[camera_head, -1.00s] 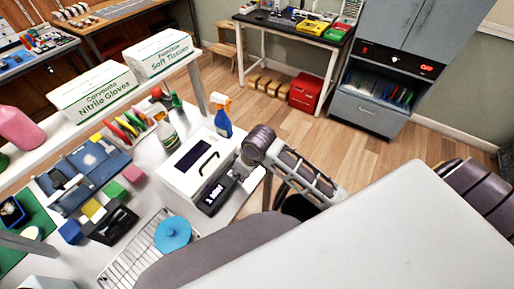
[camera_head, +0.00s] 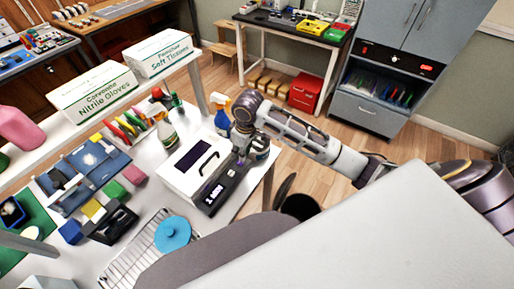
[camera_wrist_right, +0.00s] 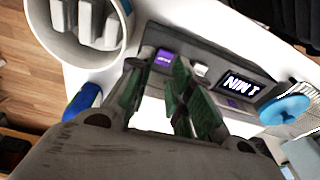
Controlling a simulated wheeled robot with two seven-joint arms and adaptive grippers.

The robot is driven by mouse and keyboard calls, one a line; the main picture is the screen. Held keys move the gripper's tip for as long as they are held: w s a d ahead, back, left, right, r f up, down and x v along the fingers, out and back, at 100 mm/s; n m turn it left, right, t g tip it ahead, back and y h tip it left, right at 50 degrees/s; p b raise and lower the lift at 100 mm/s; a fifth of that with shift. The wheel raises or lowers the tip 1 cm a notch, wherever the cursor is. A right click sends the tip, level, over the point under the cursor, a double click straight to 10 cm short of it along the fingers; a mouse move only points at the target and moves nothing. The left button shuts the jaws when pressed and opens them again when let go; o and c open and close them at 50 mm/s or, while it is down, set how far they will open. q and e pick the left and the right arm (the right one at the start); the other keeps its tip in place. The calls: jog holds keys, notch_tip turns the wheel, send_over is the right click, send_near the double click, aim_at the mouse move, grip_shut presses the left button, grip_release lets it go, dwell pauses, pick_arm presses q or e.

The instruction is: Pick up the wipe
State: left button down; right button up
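My right gripper (camera_head: 243,158) is over the far end of a dark device (camera_head: 222,188) with a lit display, next to a white box (camera_head: 190,170). In the right wrist view the gripper's green-padded fingers (camera_wrist_right: 156,68) are apart. A small purple piece (camera_wrist_right: 165,56) shows just beyond and between the fingertips on the device. A small white piece (camera_wrist_right: 201,70) lies beside it. I cannot tell for sure which thing is the wipe. My left gripper is out of view.
A blue-and-white spray bottle (camera_head: 221,115) stands close behind the gripper. A wire rack (camera_head: 130,255) with a blue disc (camera_head: 172,233) is nearer. A bin (camera_head: 300,206) stands beyond the table edge.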

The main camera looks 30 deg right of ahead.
notch_tip(320, 180, up, 6)
jog(key=g+h, duration=0.1)
send_over(256, 144)
jog(key=shift+w+d+r+m, duration=0.15)
jog(key=shift+r+m, duration=0.15)
jog(key=shift+m, duration=0.2)
jog(key=shift+f, duration=4.3)
jog(key=shift+s+f+p, duration=0.15)
jog(key=shift+f, duration=1.15)
jog(key=shift+s+f+p, duration=0.1)
jog(key=shift+f+p, duration=0.05)
jog(key=shift+f, duration=1.15)
jog(key=shift+w, duration=0.15)
